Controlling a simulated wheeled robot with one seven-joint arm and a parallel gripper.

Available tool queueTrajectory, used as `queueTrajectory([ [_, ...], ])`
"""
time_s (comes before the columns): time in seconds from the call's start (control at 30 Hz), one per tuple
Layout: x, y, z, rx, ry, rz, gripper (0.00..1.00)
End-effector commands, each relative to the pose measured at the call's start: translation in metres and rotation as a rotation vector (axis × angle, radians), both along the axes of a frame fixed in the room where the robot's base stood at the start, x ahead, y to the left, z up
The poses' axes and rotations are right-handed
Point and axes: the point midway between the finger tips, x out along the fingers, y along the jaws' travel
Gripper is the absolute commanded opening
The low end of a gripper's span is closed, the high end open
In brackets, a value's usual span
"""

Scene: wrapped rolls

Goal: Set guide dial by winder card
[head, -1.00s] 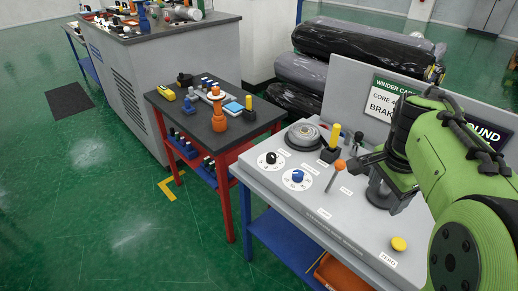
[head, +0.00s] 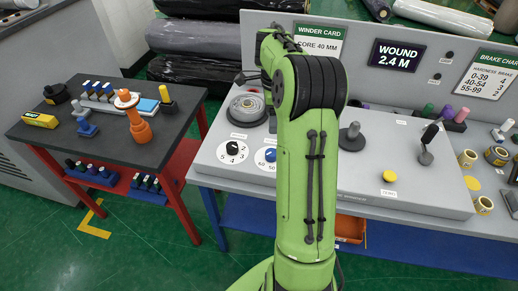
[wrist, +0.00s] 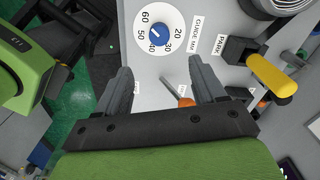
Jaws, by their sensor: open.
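The guide dial (wrist: 160,36) is a blue knob on a white disc marked 20 to 60, labelled "GUIDE MM". In the head view the dial (head: 270,155) is partly covered by my arm. I cannot tell for certain which number it points at. In the head view the gripper is mostly hidden behind my arm.
An orange-tipped lever (wrist: 185,101) shows between my fingers' bases. A yellow-handled lever (wrist: 270,76) stands beside the "PARK" label. A black-knobbed dial (head: 232,149) is left of the guide dial. A yellow button (head: 389,176) lies further right. A dark side table (head: 70,125) stands left.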

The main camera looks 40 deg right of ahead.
Motion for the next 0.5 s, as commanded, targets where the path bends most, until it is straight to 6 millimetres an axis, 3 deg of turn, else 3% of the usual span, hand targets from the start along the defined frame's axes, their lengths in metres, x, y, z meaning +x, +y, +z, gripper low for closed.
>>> queueTrajectory([
  [0.5,-0.001,0.001,-0.125,0.004,0.003,0.004,0.69],
])
